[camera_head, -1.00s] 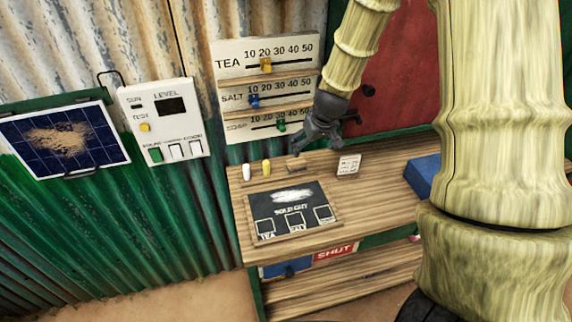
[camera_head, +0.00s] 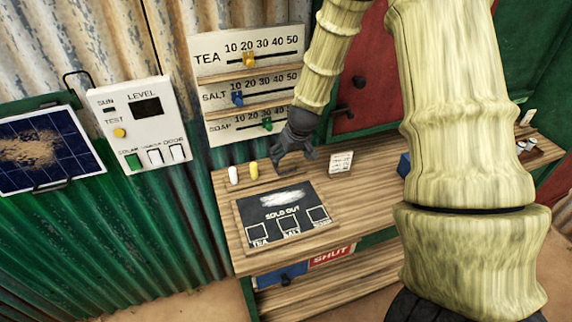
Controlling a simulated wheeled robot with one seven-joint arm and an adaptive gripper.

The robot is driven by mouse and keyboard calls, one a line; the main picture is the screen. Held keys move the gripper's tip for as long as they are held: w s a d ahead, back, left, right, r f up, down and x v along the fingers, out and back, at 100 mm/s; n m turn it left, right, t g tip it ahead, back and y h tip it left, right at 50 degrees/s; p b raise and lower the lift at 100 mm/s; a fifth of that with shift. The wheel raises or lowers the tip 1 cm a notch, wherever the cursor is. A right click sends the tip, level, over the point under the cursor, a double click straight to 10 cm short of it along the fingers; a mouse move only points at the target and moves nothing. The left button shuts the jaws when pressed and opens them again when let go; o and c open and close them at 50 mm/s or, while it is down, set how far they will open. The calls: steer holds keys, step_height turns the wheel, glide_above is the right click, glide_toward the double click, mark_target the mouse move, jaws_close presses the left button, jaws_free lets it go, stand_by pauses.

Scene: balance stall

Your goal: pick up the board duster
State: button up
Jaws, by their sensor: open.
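The board duster (camera_head: 288,170) is a small brown block on the wooden counter, behind the chalkboard and to the right of the chalks. It is partly hidden by my gripper. My gripper (camera_head: 296,158) is dark grey, open and empty, with its fingers pointing down just above the duster. I cannot tell whether a finger touches it.
A white chalk (camera_head: 233,175) and a yellow chalk (camera_head: 254,171) stand left of the duster. A small written card (camera_head: 341,162) stands to its right. The chalkboard (camera_head: 282,214) lies in front on the counter (camera_head: 360,205). The slider price panel (camera_head: 250,88) rises behind.

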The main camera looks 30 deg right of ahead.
mark_target(287, 163)
steer(key=shift+p+x, duration=1.2)
steer(key=shift+x, duration=1.75)
steer(key=shift+s+a, duration=0.1)
steer(key=shift+a, duration=0.05)
steer(key=shift+c, duration=0.5)
steer(key=c, duration=1)
